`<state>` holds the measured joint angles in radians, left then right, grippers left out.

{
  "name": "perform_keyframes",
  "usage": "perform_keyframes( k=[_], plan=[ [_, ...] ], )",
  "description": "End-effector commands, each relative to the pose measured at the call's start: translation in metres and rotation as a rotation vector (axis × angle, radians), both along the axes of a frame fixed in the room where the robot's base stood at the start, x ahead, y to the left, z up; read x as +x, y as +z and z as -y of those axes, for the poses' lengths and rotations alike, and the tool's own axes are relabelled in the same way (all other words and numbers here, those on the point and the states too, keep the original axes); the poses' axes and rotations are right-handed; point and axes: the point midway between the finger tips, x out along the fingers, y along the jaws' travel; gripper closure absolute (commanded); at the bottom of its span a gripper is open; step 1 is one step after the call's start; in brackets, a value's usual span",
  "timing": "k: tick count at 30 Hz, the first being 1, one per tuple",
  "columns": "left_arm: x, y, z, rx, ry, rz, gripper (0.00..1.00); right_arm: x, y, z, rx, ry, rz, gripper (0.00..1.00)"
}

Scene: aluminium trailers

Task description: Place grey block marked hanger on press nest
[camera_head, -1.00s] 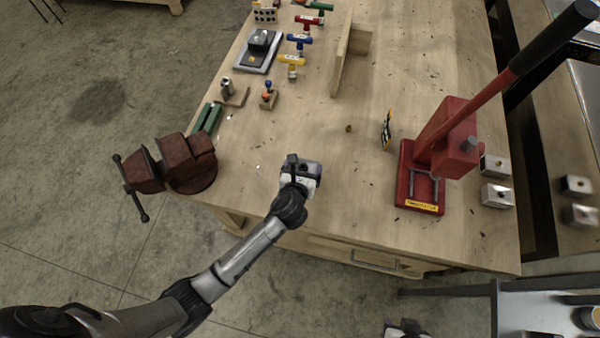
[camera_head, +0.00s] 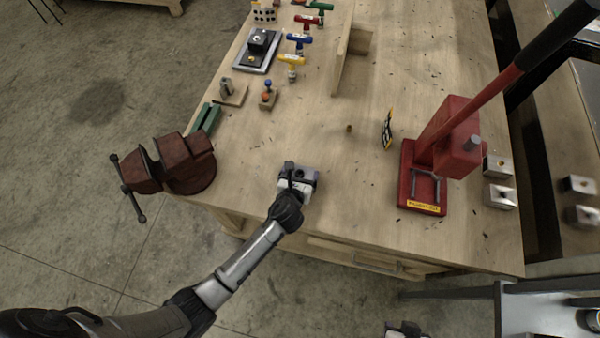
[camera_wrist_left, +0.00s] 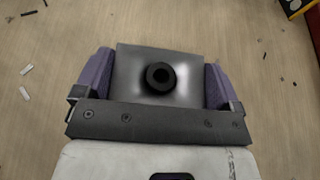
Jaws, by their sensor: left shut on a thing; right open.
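My left gripper (camera_head: 297,181) is shut on a grey metal block (camera_wrist_left: 160,75) low over the front of the bench. In the left wrist view the block sits between the two purple finger pads, with a black ring around a dark hole facing the camera. No marking is readable on it. The red press (camera_head: 455,140) stands to the right, well apart from the gripper. Its red base carries a grey U-shaped nest (camera_head: 425,186), which looks empty. My right gripper (camera_head: 405,329) shows only partly at the bottom edge, away from the bench top, and is open.
A dark red vise (camera_head: 180,165) is on the left edge. A wooden divider (camera_head: 345,55) and coloured T-handles (camera_head: 292,61) are behind. Bench between gripper and press is clear.

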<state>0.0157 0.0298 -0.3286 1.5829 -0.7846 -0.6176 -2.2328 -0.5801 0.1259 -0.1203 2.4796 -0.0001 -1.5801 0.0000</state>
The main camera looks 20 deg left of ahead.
Motion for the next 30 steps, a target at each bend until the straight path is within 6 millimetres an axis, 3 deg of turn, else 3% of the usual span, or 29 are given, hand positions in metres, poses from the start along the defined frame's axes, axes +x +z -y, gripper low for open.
perform_keyframes(
  k=[1,2,4,14,30],
  plan=[
    [0.0,-0.001,0.0,0.0,-0.001,0.002,0.49,0.0,-0.001,0.0,-0.001,0.001,0.0,0.57],
    [0.0,-0.001,0.0,0.0,0.0,0.0,0.08,0.0,0.0,0.0,-0.001,0.001,0.0,0.57],
    [0.0,-0.001,0.0,0.0,0.0,0.0,0.01,0.0,0.0,0.0,-0.001,0.001,0.0,0.57],
    [-0.002,0.003,0.0,0.0,0.0,0.0,0.0,0.0,0.002,-0.001,0.003,-0.002,0.001,0.57],
    [-0.085,0.038,0.012,0.0,0.0,0.0,0.0,0.0,0.015,-0.003,0.01,-0.006,0.002,0.57]
  ],
)
